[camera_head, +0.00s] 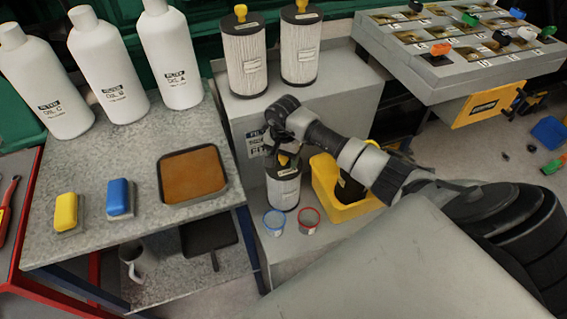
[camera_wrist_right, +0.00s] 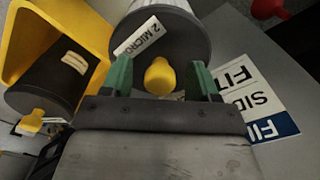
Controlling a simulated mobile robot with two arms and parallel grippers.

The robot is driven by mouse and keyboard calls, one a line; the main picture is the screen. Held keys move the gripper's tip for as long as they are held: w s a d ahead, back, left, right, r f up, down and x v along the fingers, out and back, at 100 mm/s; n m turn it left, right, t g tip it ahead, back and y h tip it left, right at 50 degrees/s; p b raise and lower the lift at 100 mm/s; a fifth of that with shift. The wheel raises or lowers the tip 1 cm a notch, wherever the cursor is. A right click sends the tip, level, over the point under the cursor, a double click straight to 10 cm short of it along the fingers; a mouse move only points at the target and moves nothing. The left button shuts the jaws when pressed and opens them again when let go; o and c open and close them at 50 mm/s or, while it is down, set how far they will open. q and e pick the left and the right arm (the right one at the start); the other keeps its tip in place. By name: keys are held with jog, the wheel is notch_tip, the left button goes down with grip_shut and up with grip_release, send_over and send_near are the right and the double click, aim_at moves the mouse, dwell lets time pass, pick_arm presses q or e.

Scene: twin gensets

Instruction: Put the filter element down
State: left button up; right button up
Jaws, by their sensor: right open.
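A white filter element (camera_head: 283,190) with dark end caps and a yellow knob stands upright on the low grey ledge, below my right gripper (camera_head: 284,150). In the right wrist view, the dark cap of this filter element (camera_wrist_right: 187,38) and its yellow knob (camera_wrist_right: 158,77) show. My right gripper (camera_wrist_right: 160,80) is open, its green fingertips on either side of the knob with gaps. A dark filter element (camera_wrist_right: 52,80) with a yellow knob lies in the yellow bin (camera_head: 325,180), partly hidden by my arm in the head view. My left gripper is not in view.
Two more white filter elements (camera_head: 244,58) (camera_head: 299,45) stand on the grey cabinet top. A blue-rimmed cup (camera_head: 273,222) and a red-rimmed cup (camera_head: 308,221) stand close in front of the lower filter element. White bottles (camera_head: 120,78) and a brown tray (camera_head: 192,175) occupy the left table.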

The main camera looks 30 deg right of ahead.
grip_shut()
dwell(0.3)
jog(key=shift+w+r, duration=0.1)
